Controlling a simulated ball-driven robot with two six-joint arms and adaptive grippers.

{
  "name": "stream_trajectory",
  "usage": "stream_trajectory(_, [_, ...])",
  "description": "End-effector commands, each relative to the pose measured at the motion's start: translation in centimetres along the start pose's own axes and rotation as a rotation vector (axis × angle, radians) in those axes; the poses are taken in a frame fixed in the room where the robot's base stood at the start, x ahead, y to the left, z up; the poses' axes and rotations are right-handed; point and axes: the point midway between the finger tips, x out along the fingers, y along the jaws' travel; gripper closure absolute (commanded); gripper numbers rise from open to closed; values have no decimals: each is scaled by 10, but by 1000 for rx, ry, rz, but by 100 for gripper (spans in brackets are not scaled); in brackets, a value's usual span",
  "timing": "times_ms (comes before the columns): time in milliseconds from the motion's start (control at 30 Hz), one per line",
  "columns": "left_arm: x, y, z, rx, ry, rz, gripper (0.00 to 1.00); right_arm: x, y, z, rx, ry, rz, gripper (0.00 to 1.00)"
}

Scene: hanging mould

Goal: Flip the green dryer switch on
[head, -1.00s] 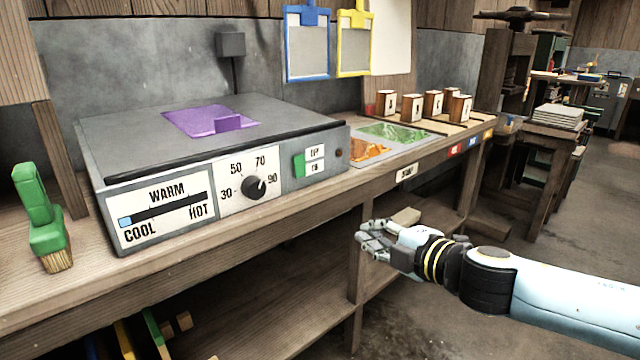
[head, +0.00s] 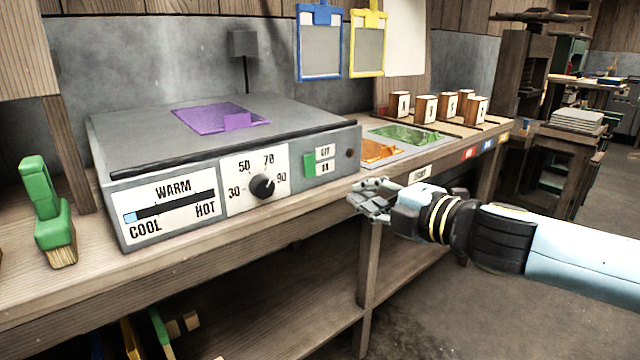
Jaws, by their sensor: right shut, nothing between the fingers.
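The green switch (head: 309,164) sits at the right end of the front panel of the grey dryer box (head: 345,134), beside two small white labels. The upper label seems to read OFF and the lower one ON. The switch looks tilted, but I cannot tell its position for sure. My right gripper (head: 362,200) is shut and empty. It is in front of the bench edge, to the right of and a little below the switch, apart from it. My left gripper is not in view.
A black dial (head: 262,186) and a WARM gauge (head: 172,210) are left of the switch. A purple sheet (head: 215,118) lies on the dryer. A green brush (head: 48,215) stands at the left. Trays (head: 408,134) and several small boxes (head: 425,108) are at the right.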

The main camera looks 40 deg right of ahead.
Motion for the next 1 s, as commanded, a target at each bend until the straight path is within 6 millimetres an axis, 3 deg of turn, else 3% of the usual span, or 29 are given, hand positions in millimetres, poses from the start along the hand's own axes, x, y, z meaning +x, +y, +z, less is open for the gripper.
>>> stream_trajectory(267, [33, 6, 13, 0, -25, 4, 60, 35, -6, 0, 3, 0, 1, 100])
stream_trajectory(533, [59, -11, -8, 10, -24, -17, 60, 81, -7, 0, 6, 0, 1, 100])
stream_trajectory(733, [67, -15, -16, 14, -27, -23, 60, 109, -3, 0, 4, 0, 1, 100])
stream_trajectory(1000, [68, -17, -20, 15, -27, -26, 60, 119, 0, 0, 0, 1, 0, 100])
